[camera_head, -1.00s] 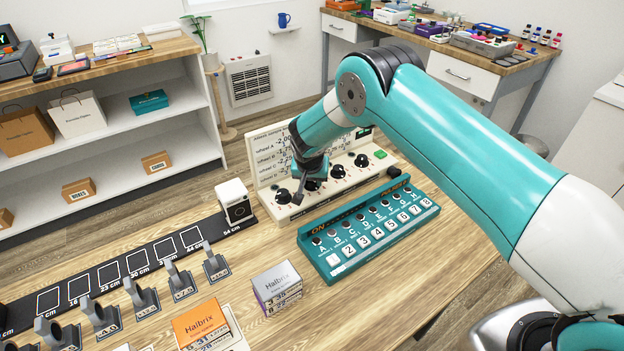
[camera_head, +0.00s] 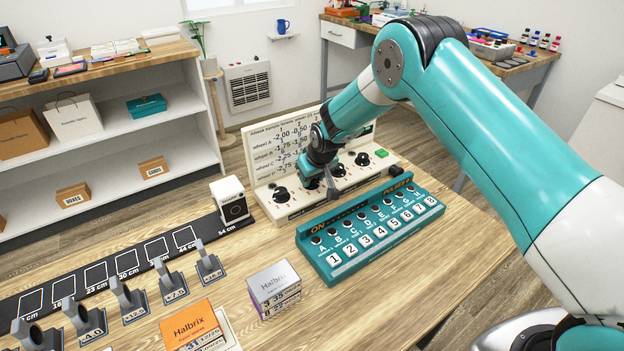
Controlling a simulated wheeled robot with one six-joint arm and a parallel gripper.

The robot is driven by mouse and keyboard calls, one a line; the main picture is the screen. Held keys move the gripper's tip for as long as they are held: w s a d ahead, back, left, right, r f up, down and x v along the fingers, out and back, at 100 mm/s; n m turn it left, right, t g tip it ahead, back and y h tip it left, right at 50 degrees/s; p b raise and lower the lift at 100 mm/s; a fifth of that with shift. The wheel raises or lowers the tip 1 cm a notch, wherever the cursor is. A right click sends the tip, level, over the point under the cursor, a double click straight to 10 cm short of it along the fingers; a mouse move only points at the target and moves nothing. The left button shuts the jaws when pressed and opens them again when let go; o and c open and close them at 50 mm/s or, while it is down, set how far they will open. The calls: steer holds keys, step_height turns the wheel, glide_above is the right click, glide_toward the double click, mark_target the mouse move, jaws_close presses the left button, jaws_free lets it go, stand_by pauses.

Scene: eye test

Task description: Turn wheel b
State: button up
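The cream wheel panel (camera_head: 262,172) stands at the back of the wooden table, with a row of black wheels along its base. Its upright board prints lines for wheels A, B, C and D with numbers. The leftmost wheel (camera_head: 281,194) is in clear view. The second wheel from the left, presumably wheel b, is mostly hidden behind my gripper (camera_head: 331,190). The third wheel (camera_head: 338,171) and fourth wheel (camera_head: 362,159) show to the right. My gripper points down at the panel's front, around the second wheel. Its fingers are too small and dark to tell their opening or any contact.
A teal switch box (camera_head: 322,262) with lettered knobs and numbered keys lies just in front of the panel. A white camera-like box (camera_head: 232,201) stands to the left. The front right tabletop is clear.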

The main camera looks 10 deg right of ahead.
stand_by(0.4)
steer(key=o, duration=0.9)
steer(key=b+v, duration=0.2)
steer(key=v, duration=1.5)
steer(key=shift+d+r, duration=0.2)
steer(key=shift+r, duration=0.1)
steer(key=s+r+n+g+y, duration=0.1)
steer(key=s+r, duration=0.2)
steer(key=s, duration=0.9)
steer(key=s+a+r+n+g, duration=0.1)
steer(key=s+r+g, duration=0.1)
steer(key=s, duration=1)
steer(key=s+a+r+n+g+y, duration=0.1)
steer(key=s+r, duration=0.4)
steer(key=s, duration=0.7)
steer(key=shift+a+r+y, duration=0.1)
steer(key=shift+a+y, duration=0.15)
steer(key=shift+y, duration=0.05)
